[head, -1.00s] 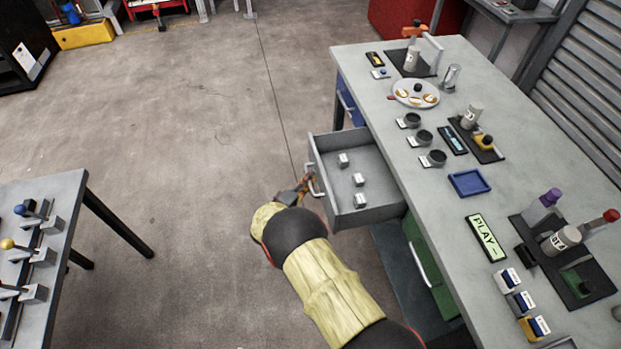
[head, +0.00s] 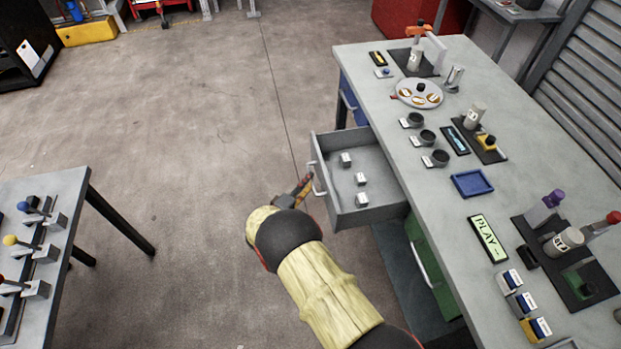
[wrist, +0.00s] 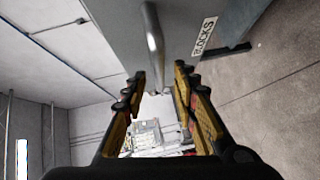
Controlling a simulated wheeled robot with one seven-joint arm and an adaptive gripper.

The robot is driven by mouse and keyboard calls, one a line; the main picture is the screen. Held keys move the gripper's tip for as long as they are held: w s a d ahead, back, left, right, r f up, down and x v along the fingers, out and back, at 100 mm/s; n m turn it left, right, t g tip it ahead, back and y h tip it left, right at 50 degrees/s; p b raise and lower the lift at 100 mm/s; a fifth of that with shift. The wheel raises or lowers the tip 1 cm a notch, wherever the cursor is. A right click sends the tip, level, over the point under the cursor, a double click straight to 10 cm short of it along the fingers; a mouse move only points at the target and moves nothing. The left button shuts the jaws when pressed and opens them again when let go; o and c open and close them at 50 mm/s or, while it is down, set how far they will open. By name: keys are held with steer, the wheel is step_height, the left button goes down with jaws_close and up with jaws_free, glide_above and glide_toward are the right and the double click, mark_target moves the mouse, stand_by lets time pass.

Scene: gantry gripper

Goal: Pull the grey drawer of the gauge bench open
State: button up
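The grey drawer (head: 352,212) of the gauge bench (head: 449,175) stands pulled out, with several small labelled blocks inside. Its front (wrist: 200,22) shows in the wrist view, with a "BLOCKS" label. The bar handle (head: 319,179) is on that front, and it also shows in the wrist view (wrist: 155,45), ahead of the fingers. My gripper (head: 304,187) is beside the handle in the head view. In the wrist view its two fingers (wrist: 158,92) are spread apart, with nothing held between them. The handle's near end lies close to the gap between the fingertips; contact cannot be told.
A blue drawer (head: 347,102) and a green drawer (head: 430,266) are in the same bench. A table with levers (head: 62,195) stands at the left. The floor (head: 180,150) between is clear. Gauges, cups and a blue tray (head: 472,184) are on the bench top.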

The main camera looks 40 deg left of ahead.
steer(key=s+r, duration=0.1)
steer(key=s, duration=0.8)
steer(key=shift+d, duration=0.4)
steer(key=shift+r, duration=0.1)
